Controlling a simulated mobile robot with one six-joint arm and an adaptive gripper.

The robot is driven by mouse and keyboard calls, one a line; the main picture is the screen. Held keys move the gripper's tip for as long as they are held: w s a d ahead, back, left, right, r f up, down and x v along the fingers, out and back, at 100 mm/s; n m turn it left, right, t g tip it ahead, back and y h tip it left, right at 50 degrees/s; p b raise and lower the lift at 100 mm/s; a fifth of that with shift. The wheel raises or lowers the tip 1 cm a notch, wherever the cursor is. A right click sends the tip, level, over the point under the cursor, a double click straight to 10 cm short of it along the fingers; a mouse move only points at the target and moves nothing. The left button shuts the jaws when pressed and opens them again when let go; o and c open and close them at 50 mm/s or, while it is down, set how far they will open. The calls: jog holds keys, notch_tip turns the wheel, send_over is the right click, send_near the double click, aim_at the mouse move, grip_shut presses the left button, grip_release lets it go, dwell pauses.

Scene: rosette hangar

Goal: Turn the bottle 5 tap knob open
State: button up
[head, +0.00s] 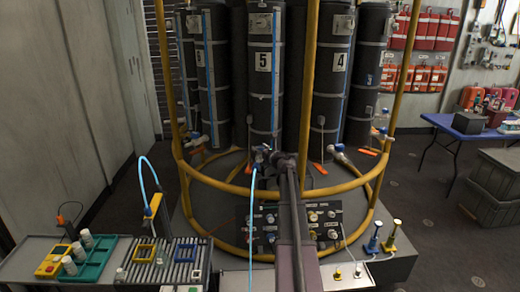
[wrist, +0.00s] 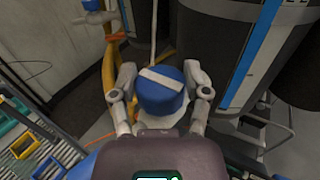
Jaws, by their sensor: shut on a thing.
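Bottle 5 (head: 263,90) is a tall dark cylinder with a white "5" label, standing at the back middle in the head view. In the wrist view, the blue tap knob (wrist: 161,97) has a white bar across its top, lying nearly crosswise and slightly slanted. My gripper (wrist: 162,92) has one finger on each side of the knob and is shut on it. In the head view, my gripper (head: 264,155) is at the foot of bottle 5, and my arm hides much of the tap there.
A yellow tubular guard rail (head: 215,187) rings the bottles, and my arm reaches over it. Bottle 4 (head: 337,90) stands to the right. A valve panel (head: 268,225) and a bench with a green tray (head: 95,262) lie in front. A light-blue hose (head: 251,220) hangs beside my arm.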

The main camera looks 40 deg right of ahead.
jog(key=n+y, duration=0.2)
jog(key=y, duration=0.1)
jog(key=shift+w+d+y, duration=0.15)
jog(key=shift+y, duration=0.15)
jog(key=shift+n+y, duration=0.9)
jog(key=shift+y, duration=0.2)
jog(key=shift+g, duration=0.3)
jog(key=o, duration=1.2)
jog(key=shift+c, duration=0.2)
jog(key=shift+s, duration=0.2)
jog(key=v, duration=1.1)
jog(key=shift+s, duration=0.35)
